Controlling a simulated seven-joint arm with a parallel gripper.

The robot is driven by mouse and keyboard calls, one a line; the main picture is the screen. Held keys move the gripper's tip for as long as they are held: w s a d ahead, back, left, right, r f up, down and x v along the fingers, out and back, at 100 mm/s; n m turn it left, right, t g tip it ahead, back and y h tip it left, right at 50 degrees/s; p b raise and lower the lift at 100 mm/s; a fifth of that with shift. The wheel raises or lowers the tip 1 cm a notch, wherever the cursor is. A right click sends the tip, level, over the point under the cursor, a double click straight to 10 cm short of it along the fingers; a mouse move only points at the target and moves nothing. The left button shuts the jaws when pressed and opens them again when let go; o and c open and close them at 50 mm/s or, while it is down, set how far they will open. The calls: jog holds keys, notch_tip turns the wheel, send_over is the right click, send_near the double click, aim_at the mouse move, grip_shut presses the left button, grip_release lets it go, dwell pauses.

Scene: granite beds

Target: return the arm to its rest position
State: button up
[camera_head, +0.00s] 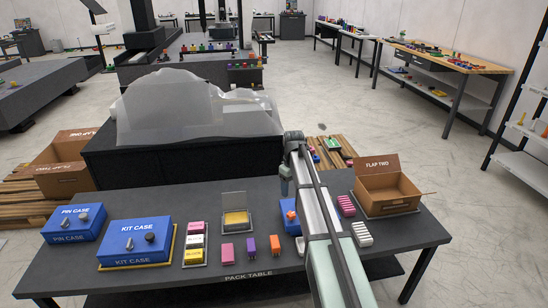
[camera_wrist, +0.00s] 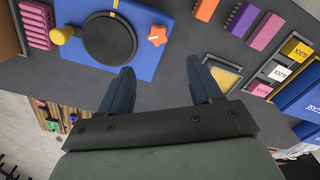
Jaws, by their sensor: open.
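My arm (camera_head: 325,235) reaches from the bottom of the head view over the pack table (camera_head: 215,282). My gripper (camera_head: 286,185) hangs from its far end, above the table's back edge. In the wrist view my gripper (camera_wrist: 161,72) has its two dark fingers wide apart with nothing between them. Beyond the fingertips lies a blue case (camera_wrist: 75,65) with a black disc (camera_wrist: 109,39), a yellow knob (camera_wrist: 62,35) and an orange star-shaped knob (camera_wrist: 157,35). In the head view the arm partly hides this blue case (camera_head: 291,226). The arm's rest position is not marked in either view.
On the table stand the pin case (camera_head: 75,222), the kit case (camera_head: 137,241), an open carton marked FLAP TWO (camera_head: 388,197) and several small coloured blocks (camera_head: 250,246). A covered granite bed (camera_head: 110,163) stands behind. Pallets with parts (camera_head: 335,150) lie behind right.

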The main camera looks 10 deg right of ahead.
jog(key=s+a+f+m+g, duration=0.1)
jog(key=s+f+m+g, duration=0.1)
jog(key=s+f, duration=1.2)
jog(key=s+a+f+m+g, duration=0.2)
jog(key=s+f, duration=1.2)
jog(key=s, duration=1.1)
jog(key=s+a+f+m+g, duration=0.1)
jog(key=s+f+m+g, duration=0.1)
jog(key=s+f, duration=1.2)
jog(key=s, duration=0.5)
jog(key=shift+s+a+g, duration=0.15)
jog(key=shift+g, duration=0.25)
